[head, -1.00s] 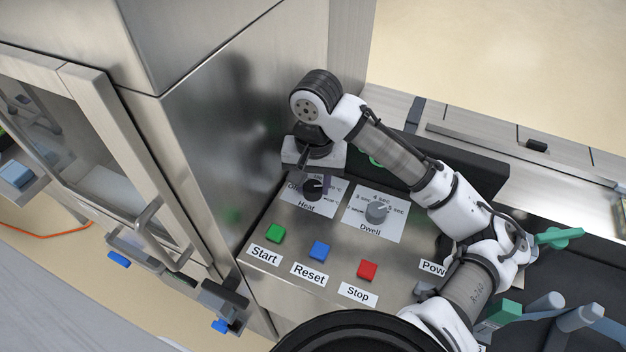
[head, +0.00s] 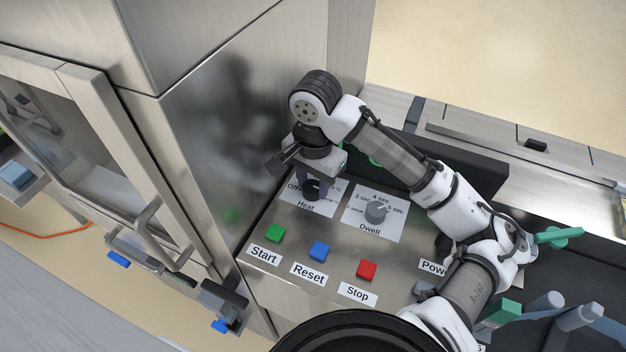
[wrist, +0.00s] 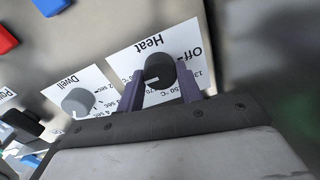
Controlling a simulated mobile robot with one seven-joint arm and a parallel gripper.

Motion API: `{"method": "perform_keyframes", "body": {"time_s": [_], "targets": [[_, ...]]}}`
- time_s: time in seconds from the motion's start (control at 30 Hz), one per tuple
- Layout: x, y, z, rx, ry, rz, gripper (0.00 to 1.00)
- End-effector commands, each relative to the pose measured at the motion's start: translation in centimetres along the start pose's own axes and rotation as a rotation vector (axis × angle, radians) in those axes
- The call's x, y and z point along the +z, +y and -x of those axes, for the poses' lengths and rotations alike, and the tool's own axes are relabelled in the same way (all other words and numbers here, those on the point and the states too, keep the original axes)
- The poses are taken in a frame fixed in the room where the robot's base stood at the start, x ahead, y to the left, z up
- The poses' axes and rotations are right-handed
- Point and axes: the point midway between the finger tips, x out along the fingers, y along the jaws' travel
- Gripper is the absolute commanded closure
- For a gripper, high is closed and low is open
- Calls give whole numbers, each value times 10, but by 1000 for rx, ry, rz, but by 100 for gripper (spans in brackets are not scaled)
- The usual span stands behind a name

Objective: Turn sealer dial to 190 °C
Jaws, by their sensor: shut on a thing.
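The black Heat dial (head: 312,188) sits on a white scale label (head: 298,199) on the sealer's sloped metal panel. In the wrist view the dial (wrist: 161,71) stands between the two purple-grey fingers of my gripper (wrist: 162,85), which are shut on its sides. A light pointer mark shows on the dial's near edge. The label reads "Heat" and "Off", with a few temperature figures; the rest are hidden by the fingers and gripper body, so I cannot read the exact setting. In the head view my gripper (head: 316,183) is over the dial.
The grey Dwell dial (head: 376,211) stands close to the right of Heat. Green Start (head: 275,233), blue Reset (head: 319,250) and red Stop (head: 367,270) buttons lie nearer on the panel. The tall metal cabinet wall (head: 205,150) rises close on the left.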

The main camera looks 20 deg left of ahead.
Motion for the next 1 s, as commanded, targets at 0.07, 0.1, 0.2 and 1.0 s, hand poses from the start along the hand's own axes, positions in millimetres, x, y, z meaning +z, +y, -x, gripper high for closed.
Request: {"method": "perform_keyframes", "body": {"time_s": [0.07, 0.1, 0.2, 1.0], "targets": [[0, 0, 0, -1, 1, -3, 87], [0, 0, 0, -1, 1, -3, 87], [0, 0, 0, -1, 1, -3, 87], [-1, 0, 27, 0, 6, 0, 43]]}}
